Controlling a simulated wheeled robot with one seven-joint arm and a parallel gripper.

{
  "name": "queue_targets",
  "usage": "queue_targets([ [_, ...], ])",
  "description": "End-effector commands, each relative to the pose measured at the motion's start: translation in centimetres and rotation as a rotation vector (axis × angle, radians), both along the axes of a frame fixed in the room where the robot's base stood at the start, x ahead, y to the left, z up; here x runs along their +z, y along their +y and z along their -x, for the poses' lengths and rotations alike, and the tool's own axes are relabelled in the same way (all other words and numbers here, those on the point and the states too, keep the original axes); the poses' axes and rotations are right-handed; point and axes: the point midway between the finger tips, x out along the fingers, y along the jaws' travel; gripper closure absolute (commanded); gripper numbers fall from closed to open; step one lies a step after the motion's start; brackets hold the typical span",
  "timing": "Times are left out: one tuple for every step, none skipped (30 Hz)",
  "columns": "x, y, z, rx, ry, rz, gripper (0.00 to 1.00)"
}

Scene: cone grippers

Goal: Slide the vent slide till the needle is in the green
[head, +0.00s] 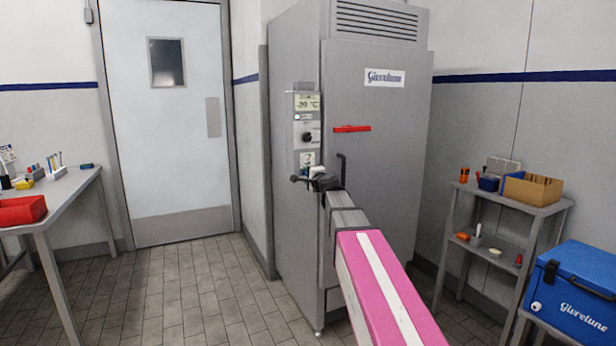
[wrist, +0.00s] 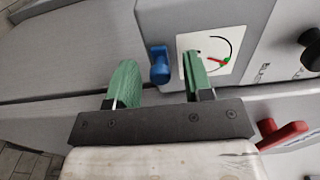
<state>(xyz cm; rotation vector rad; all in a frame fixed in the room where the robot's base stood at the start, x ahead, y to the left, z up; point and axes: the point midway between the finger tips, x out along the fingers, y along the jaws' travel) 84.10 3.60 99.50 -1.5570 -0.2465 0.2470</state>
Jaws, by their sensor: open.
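The gauge (wrist: 222,45) is a white dial on the grey control panel, with a black arc and small red and green marks. Whether its needle is in the green is too small to tell. A blue knob (wrist: 159,66), which looks like the vent slide, sits beside the gauge. My gripper (wrist: 158,76) is open, its green fingers apart. In the wrist view the blue knob shows between them, with no visible contact; one finger partly covers the gauge's edge. In the head view my gripper (head: 318,178) is at the lower panel, just below the gauge (head: 307,158), and hides the blue knob.
A black dial knob (head: 307,137) is above the gauge. A workbench (head: 65,190) stands left, a shelf (head: 540,208) and blue cooler (head: 575,290) right. Floor at left is clear.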

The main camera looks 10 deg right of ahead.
Motion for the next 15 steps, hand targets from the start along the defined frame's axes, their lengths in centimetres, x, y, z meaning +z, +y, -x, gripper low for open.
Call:
queue_targets([
  [0.0,-0.2,0.6,0.0,0.0,0.0,0.53],
  [0.0,-0.3,1.0,-0.001,0.0,0.0,0.53],
  [0.0,-0.4,1.5,-0.001,0.0,0.0,0.53],
  [0.0,-0.6,1.9,-0.001,0.0,0.0,0.53],
  [0.0,-0.7,2.4,-0.001,0.0,0.0,0.53],
  [0.0,-0.9,3.0,-0.002,0.0,0.0,0.53],
  [0.0,-1.1,3.6,-0.002,0.0,0.0,0.53],
  [0.0,-1.2,4.1,-0.002,0.0,0.0,0.53],
  [-0.1,-1.4,4.9,-0.001,0.0,0.0,0.53],
  [-0.1,-1.6,5.4,-0.001,0.0,0.0,0.53],
  [-0.1,-1.8,6.0,0.0,0.0,0.0,0.53],
  [-0.1,-2.0,6.7,0.0,0.0,0.0,0.53],
  [-0.1,-2.2,7.3,0.0,0.0,0.0,0.53],
  [-0.1,-2.4,7.8,-0.001,0.0,0.0,0.53],
  [-0.1,-2.6,8.3,-0.001,0.0,0.0,0.53],
])
